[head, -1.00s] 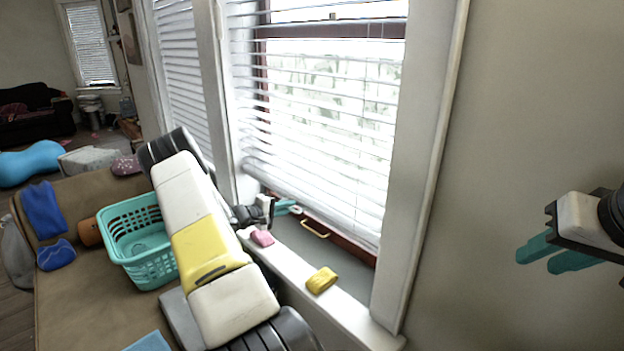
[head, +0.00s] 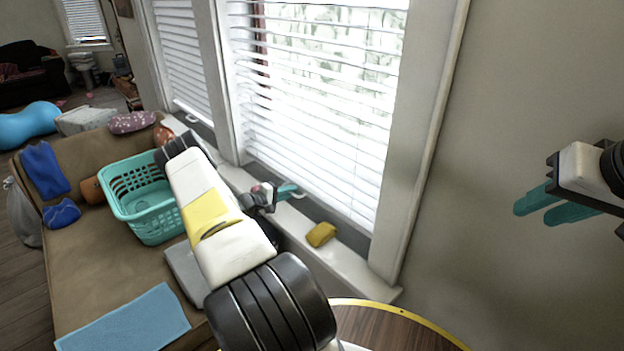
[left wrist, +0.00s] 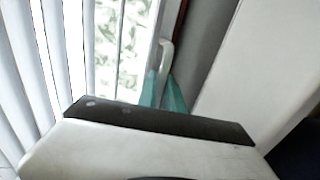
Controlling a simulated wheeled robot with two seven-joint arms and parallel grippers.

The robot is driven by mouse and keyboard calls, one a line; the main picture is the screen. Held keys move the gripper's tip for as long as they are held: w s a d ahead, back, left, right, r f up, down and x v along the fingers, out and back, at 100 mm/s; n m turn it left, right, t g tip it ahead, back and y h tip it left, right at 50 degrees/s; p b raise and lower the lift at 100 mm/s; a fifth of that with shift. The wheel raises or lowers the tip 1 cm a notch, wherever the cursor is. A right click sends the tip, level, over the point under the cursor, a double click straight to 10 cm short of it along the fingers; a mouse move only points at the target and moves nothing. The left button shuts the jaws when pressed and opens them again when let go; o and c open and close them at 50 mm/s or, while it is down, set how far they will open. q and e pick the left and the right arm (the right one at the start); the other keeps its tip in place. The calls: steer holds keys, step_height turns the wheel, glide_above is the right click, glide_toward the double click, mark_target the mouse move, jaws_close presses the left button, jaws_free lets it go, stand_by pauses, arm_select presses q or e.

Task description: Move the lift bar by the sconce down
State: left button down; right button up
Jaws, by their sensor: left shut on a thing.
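The white slatted blind (head: 320,110) hangs in front of the window, its lower edge close to the sill. A curved white lift bar (head: 299,195) shows at its bottom, and it also shows in the left wrist view (left wrist: 165,58). My left gripper (head: 286,191) is shut on the lift bar, with its teal fingers (left wrist: 163,92) at the bar's lower end. My right gripper (head: 533,207) is open and empty in front of the bare wall at the right. No sconce is clear in these views.
A yellow block (head: 321,235) lies on the white sill (head: 345,265) close to my left gripper. A tan couch (head: 125,265) with a teal basket (head: 150,226) stands at the left. A round wooden tabletop (head: 395,328) shows at the bottom.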

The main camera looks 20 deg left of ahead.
arm_select(q)
steer(key=c, duration=1.5)
jaws_free()
steer(key=shift+s, duration=0.1)
steer(key=v, duration=0.7)
steer(key=shift+s+a, duration=0.2)
steer(key=shift+s, duration=0.1)
steer(key=shift+r, duration=0.1)
